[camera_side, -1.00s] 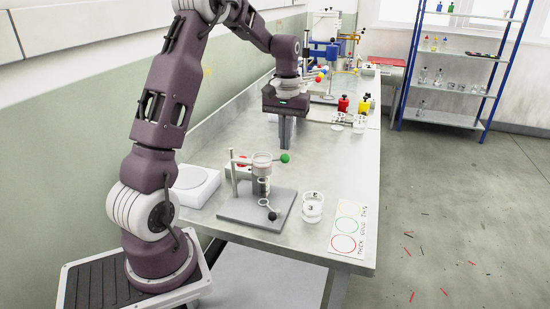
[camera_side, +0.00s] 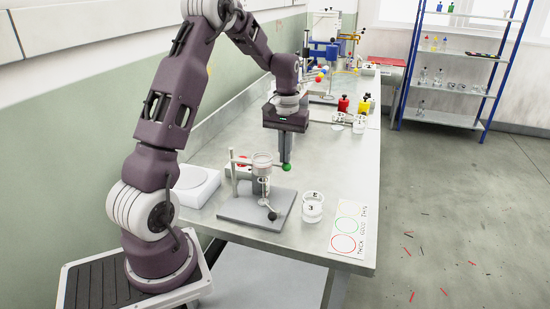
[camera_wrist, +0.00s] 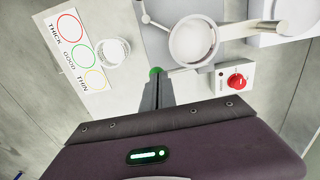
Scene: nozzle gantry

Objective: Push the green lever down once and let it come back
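The green lever's ball end (camera_side: 286,168) sticks out to the right of the nozzle stand, beside a clear cup-shaped vessel (camera_side: 262,160). The ball also shows in the wrist view (camera_wrist: 155,71), at the tip of my fingers. My gripper (camera_side: 286,161) points straight down with its fingers together and nothing between them. The fingertips are right above the ball and appear to touch it; the exact contact is small to see. The grey base plate (camera_side: 240,211) of the stand sits on the bench.
Clear cups (camera_side: 312,208) stand right of the base plate, and a card with coloured rings (camera_side: 347,225) lies beyond them. A white box with a red knob (camera_wrist: 237,81) is beside the stand.

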